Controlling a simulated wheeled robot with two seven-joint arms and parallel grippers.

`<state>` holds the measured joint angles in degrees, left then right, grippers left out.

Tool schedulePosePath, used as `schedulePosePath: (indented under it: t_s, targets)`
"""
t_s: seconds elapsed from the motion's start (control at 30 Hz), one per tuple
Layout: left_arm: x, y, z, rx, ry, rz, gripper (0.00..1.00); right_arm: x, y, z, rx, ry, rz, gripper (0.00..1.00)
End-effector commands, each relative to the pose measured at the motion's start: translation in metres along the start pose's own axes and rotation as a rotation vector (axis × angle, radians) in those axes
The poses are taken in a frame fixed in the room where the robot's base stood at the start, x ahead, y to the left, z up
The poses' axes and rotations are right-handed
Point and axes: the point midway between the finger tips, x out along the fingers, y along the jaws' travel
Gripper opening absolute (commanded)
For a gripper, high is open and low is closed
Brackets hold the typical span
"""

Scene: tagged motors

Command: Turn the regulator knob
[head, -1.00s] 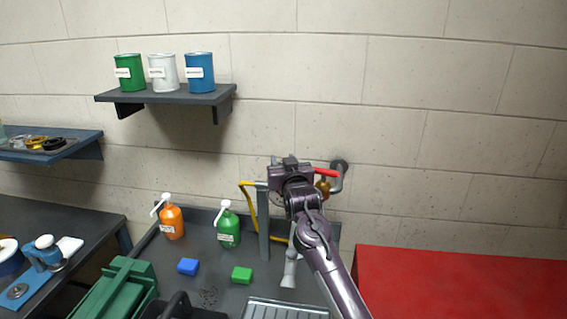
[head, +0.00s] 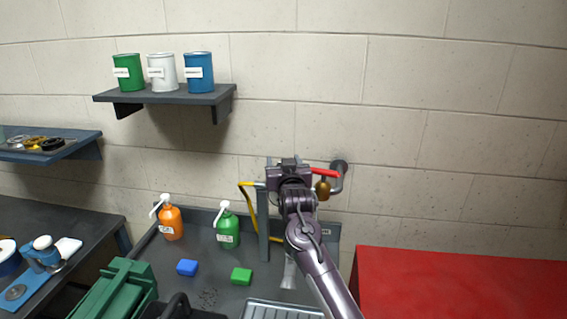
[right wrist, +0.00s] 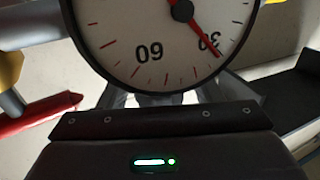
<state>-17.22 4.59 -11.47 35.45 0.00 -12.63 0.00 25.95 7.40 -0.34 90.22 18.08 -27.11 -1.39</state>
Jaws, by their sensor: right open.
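My right gripper (head: 282,161) is open in front of the wall fittings above the sink bench. In the right wrist view, a round white gauge (right wrist: 125,28) fills the top. The gripper's dark body (right wrist: 160,135) lies below the gauge. The regulator knob cannot be made out; my gripper and arm cover that spot in the head view. A red lever (head: 324,172) and a brass fitting (head: 322,189) show just right of the gripper. The red lever is also at left in the right wrist view (right wrist: 40,112). My left gripper is out of view.
A grey post (head: 263,225) and yellow pipe (head: 249,208) stand left of my arm. A red surface (head: 460,285) is at right.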

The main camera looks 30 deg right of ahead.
Motion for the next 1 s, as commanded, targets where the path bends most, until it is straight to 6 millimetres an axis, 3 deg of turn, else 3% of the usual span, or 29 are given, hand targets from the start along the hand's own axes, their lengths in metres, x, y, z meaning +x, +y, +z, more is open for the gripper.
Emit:
schedulePosePath:
  t_s: [0.5,1.0]
  targets:
    - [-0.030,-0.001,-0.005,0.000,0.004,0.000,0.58,-0.069,-0.001,0.000,0.000,-0.003,-0.001,0.59]
    - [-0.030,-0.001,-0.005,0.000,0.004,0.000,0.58,-0.074,-0.001,0.001,0.000,-0.003,0.000,0.57]
